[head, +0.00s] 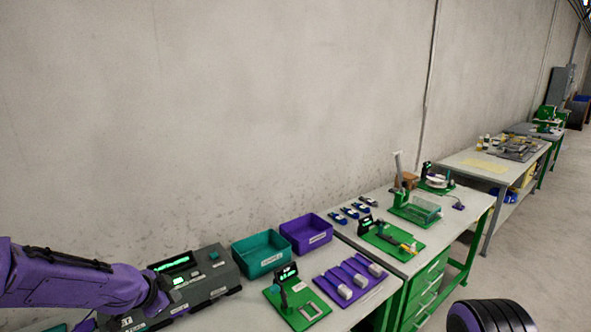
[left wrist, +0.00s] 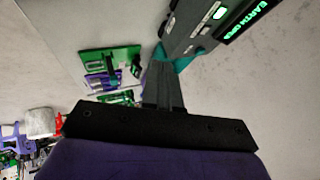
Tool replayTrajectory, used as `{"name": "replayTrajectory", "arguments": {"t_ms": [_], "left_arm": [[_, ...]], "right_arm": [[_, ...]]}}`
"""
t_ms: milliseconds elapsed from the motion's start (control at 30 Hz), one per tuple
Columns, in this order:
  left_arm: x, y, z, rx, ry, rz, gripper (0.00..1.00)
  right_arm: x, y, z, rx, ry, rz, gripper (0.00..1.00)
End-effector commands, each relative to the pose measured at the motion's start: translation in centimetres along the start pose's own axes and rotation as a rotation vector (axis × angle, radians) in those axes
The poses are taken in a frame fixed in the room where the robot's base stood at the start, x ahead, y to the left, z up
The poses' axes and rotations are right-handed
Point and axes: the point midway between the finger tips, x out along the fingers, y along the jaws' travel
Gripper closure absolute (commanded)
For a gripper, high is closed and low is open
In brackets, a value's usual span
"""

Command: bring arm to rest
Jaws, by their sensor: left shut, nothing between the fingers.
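My left arm (head: 70,283) comes in from the left in the head view, purple with a dark cable along it. It reaches over the left end of the near workbench, beside a dark grey device (head: 205,283) with a lit green display. My left gripper (left wrist: 163,75) shows in the left wrist view as two dark fingers closed together, with nothing held between them. In the head view its fingertips are not clear. My right gripper is not in view. I cannot make out the blue cable for certain.
A teal bin (head: 260,262) and a purple bin (head: 306,237) stand against the wall. A green fixture (head: 297,308) and a purple holder (head: 350,281) sit near the front edge. Several small blue items (head: 350,212) lie farther back. A second table (head: 475,172) stands beyond.

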Motion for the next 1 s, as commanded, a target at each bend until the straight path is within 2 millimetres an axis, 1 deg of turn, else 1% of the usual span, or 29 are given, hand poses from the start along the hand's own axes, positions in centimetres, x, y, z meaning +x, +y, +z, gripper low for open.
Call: {"name": "replayTrajectory", "arguments": {"t_ms": [33,167,267,367,467,500,567,600,700,767,800,867,900,967,1000], "left_arm": [[0.6,1.0,0.9,-0.029,-0.024,0.006,1.00],[2.1,3.8,3.6,-0.135,-0.096,0.006,1.00],[3.3,6.8,6.3,-0.240,-0.166,-0.004,1.00],[4.2,10.4,9.6,-0.360,-0.244,-0.024,1.00],[4.6,15.3,13.8,-0.511,-0.334,-0.065,1.00],[4.4,17.6,15.8,-0.581,-0.371,-0.088,1.00],[3.8,21.0,18.6,-0.691,-0.419,-0.131,1.00],[3.1,23.1,20.3,-0.759,-0.443,-0.159,1.00],[1.2,27.4,23.6,-0.912,-0.481,-0.224,1.00],[-0.2,29.6,25.3,-0.996,-0.496,-0.259,1.00],[-1.2,31.0,26.3,-1.050,-0.503,-0.281,1.00],[-2.8,33.0,27.6,-1.135,-0.512,-0.312,1.00],[-4.0,34.3,28.4,-1.191,-0.517,-0.332,1.00],[-5.9,36.1,29.6,-1.280,-0.522,-0.362,1.00],[-5.8,37.1,30.4,-1.327,-0.516,-0.378,1.00]], "right_arm": [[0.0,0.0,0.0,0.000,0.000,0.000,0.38],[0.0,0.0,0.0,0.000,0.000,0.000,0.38],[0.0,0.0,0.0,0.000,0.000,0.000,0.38],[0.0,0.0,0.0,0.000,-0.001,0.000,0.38],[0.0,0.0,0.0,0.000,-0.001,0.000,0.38],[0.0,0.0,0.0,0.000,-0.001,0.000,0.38],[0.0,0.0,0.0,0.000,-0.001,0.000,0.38],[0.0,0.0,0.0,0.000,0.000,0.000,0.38],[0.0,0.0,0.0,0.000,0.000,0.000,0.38],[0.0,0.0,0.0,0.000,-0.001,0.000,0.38],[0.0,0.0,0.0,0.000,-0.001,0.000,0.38],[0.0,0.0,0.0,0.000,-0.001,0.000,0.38],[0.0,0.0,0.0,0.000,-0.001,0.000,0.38],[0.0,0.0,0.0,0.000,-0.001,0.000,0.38],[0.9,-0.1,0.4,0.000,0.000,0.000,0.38]]}}
